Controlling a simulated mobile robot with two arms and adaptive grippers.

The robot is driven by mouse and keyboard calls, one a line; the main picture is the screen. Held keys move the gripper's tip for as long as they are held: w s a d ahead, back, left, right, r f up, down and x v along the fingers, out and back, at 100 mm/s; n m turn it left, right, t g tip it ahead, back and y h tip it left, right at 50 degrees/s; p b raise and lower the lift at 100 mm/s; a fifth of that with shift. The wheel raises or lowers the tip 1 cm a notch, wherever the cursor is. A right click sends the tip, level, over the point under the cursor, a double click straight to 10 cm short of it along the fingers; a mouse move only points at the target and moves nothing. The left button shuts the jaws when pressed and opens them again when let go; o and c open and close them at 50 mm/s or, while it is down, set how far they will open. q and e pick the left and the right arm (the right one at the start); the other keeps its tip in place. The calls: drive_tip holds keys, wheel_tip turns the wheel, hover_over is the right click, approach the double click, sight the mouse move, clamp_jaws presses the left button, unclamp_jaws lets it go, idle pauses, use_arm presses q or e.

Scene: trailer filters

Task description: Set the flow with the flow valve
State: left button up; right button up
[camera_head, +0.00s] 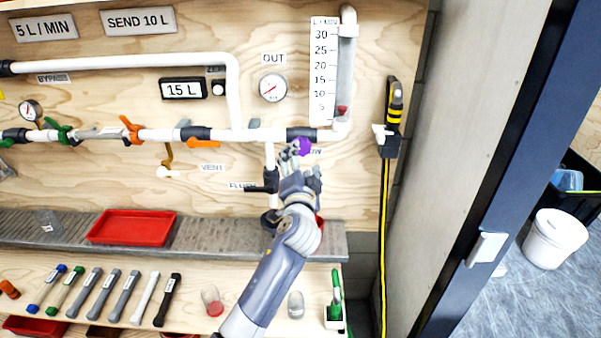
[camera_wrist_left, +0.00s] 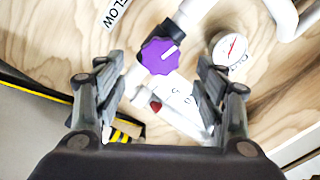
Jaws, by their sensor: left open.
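The purple flow valve knob (camera_head: 304,146) sits on the pipe below the flow meter, beside a partly hidden FLOW label. In the left wrist view the knob (camera_wrist_left: 160,56) shows a white pointer line and lies between the fingers in the picture. My left gripper (camera_head: 301,172) is open and just in front of and below the knob; I cannot tell whether it touches. The flow meter (camera_head: 346,70) has a red float (camera_head: 343,111) low in its tube, near the 5 mark. A sign (camera_head: 45,28) reads 5 L / MIN. My right gripper is not in view.
A black flush valve (camera_head: 270,181) is close left of my gripper. The OUT gauge (camera_head: 272,88) and a 15 L display (camera_head: 183,89) are above left. A red tray (camera_head: 132,227) stands on the grey ledge below. A yellow-black cable device (camera_head: 395,105) hangs at right.

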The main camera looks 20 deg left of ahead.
use_arm(q)
drive_tip(key=shift+v, duration=2.1)
drive_tip(key=shift+f, duration=0.1)
drive_tip(key=s+f+g+h, duration=0.1)
drive_tip(key=s+f+g, duration=0.3)
drive_tip(key=f, duration=1.1)
drive_tip(key=s+d+f+g+h, duration=0.15)
drive_tip(key=s+f, duration=0.45)
drive_tip(key=f, duration=0.9)
drive_tip(key=s+f+g+h, duration=0.25)
drive_tip(key=s+f, duration=0.25)
drive_tip(key=f, duration=0.9)
drive_tip(key=s+a+f+n+g, duration=0.1)
drive_tip(key=s+f, duration=0.6)
drive_tip(key=s, duration=0.7)
drive_tip(key=s+a+f+n+g, duration=0.2)
drive_tip(key=s+f+g, duration=0.2)
drive_tip(key=s+f, duration=0.4)
drive_tip(key=s+a+f+n+g, duration=0.2)
drive_tip(key=s+f, duration=0.5)
drive_tip(key=s, duration=1.4)
drive_tip(key=shift+s+a+f+g, duration=0.2)
drive_tip(key=shift+a+f+g, duration=0.2)
drive_tip(key=shift+g, duration=0.3)
